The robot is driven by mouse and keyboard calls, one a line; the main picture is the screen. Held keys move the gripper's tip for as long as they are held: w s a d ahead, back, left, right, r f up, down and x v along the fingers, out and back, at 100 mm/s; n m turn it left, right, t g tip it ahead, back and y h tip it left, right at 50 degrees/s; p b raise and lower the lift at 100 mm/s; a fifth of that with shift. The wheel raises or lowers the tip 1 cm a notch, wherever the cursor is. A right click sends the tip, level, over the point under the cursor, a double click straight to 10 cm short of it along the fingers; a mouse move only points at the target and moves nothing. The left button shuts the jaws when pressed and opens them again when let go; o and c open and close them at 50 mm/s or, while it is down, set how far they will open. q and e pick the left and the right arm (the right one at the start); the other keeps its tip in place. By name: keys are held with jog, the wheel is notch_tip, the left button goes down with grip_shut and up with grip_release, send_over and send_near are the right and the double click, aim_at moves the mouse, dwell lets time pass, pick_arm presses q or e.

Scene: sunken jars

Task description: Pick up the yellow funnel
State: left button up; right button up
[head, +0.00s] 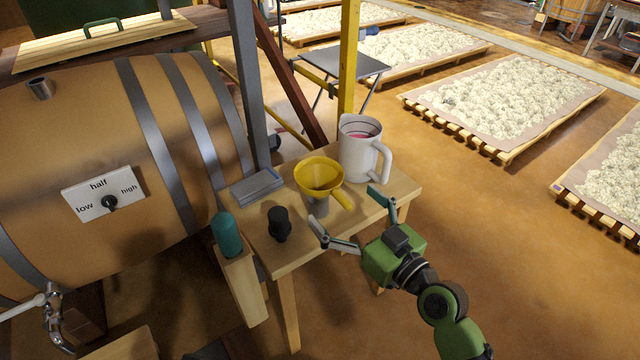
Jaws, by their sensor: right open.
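The yellow funnel (318,175) stands upright on the small wooden table, its bowl up and its grey spout below, its yellow handle pointing right and toward me. My right gripper (346,207) is open just in front and to the right of the funnel. One finger is near the spout, the other near the white pitcher's base. The funnel's handle lies between the spread fingers in the picture; whether anything touches cannot be told. My left gripper is not in view.
A white pitcher (357,150) with reddish contents stands behind the funnel. A black stopper-like object (279,224), a grey block (257,187) and a teal cylinder (226,235) are to the left. A large barrel (120,140) fills the left. Open floor lies right.

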aim_at(331, 192)
jog(key=x, duration=0.3)
jog(key=shift+w, duration=0.3)
jog(key=x, duration=0.3)
jog(key=shift+w+b, duration=0.35)
jog(key=shift+w, duration=0.05)
jog(key=shift+w+a, duration=0.35)
jog(key=shift+w, duration=0.1)
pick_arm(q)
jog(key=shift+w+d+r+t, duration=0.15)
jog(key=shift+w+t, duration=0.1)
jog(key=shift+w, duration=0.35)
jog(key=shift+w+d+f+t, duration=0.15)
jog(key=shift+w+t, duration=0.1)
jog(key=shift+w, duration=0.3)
pick_arm(e)
jog(key=c, duration=1.2)
